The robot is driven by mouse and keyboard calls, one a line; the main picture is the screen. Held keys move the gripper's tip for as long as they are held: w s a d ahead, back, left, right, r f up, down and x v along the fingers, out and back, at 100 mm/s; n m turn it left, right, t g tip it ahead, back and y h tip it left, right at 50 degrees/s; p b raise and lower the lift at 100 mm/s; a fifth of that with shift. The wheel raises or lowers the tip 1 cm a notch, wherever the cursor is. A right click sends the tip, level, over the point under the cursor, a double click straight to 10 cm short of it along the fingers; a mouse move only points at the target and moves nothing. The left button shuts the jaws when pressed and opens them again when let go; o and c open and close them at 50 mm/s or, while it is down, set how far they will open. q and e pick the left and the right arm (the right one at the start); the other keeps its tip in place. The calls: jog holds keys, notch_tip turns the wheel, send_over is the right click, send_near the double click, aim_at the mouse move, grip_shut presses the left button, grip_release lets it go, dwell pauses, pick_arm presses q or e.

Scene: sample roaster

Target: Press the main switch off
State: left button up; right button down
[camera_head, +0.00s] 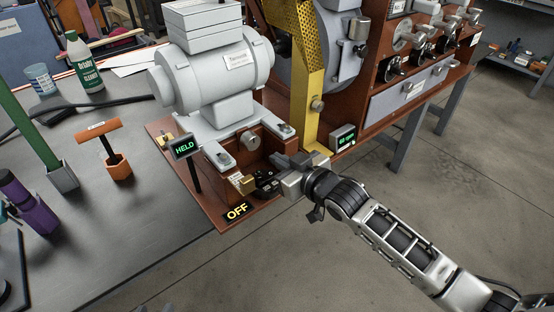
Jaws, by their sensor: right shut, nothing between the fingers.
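The grey machine (215,75) stands on a reddish-brown base on the table. A black plate with yellow "OFF" lettering (237,212) is at the base's front corner. Just above it is a small brass-coloured block (243,184), which looks like the switch part. My right gripper (264,183) comes in from the right. It is shut and empty, with its dark fingertips right beside the brass block; I cannot tell whether they touch it. The fingers partly hide the area behind. A small display (186,146) on a black post reads "HELD" in green. My left gripper is not in view.
An orange-handled tool (98,131) stands in a cup left of the machine. Purple objects (32,207), a green post (30,125) and a cleaner bottle (85,65) are farther left. A yellow perforated guard (312,80) rises behind my right gripper. The front of the table is clear.

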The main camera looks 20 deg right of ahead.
pick_arm(q)
jog(key=shift+r+p, duration=0.2)
jog(key=shift+p, duration=0.1)
pick_arm(e)
jog(key=v, duration=0.9)
jog(key=shift+s+d+f, duration=0.15)
jog(key=shift+d+f, duration=0.05)
jog(key=shift+d, duration=0.1)
